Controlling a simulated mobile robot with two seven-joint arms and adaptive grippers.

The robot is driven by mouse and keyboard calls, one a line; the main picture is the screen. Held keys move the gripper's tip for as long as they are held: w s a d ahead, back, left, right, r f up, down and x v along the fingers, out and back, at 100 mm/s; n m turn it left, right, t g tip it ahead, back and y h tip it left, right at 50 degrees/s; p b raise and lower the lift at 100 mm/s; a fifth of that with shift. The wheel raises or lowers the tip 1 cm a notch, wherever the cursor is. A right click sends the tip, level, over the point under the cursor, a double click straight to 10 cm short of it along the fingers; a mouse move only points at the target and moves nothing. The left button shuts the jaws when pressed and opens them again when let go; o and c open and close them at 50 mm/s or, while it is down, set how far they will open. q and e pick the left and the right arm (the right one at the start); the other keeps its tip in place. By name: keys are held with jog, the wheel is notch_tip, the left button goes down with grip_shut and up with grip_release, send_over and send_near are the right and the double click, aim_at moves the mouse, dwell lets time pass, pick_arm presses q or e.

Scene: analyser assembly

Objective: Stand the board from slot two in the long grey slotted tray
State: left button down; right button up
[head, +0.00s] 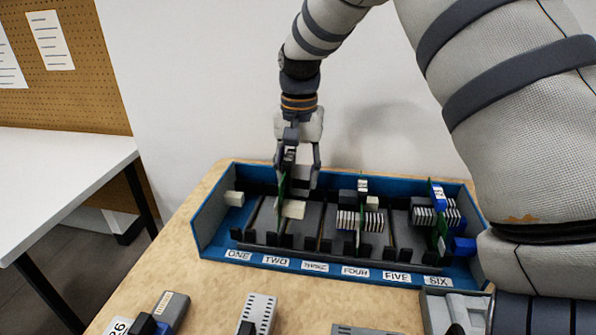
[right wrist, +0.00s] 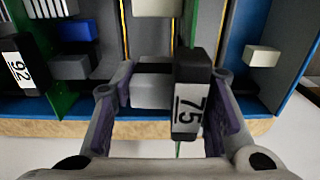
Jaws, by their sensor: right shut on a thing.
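The green board (head: 281,188) stands upright at slot two of the blue rack (head: 213,222). My right gripper (head: 298,160) is above the rack, shut on this board's top end. In the right wrist view, the board's black end block (right wrist: 188,80) with the label 75 sits between the fingers of my right gripper (right wrist: 172,105), beside a pale block. I cannot tell whether the board's lower edge is seated. No long grey slotted tray can be clearly made out. My left gripper is out of view.
Another board (head: 361,222) stands at slot four and one (head: 439,228) at slot six. Grey parts, including a perforated block (head: 258,314) and a grey box (head: 455,308), lie along the wooden table's front. A white table (head: 60,180) stands at left.

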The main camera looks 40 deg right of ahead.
aim_at(298, 170)
jog(key=shift+f, duration=0.2)
jog(key=o, duration=1.3)
jog(key=shift+o, duration=0.5)
jog(key=shift+r, duration=1.9)
jog(key=shift+r, duration=3.5)
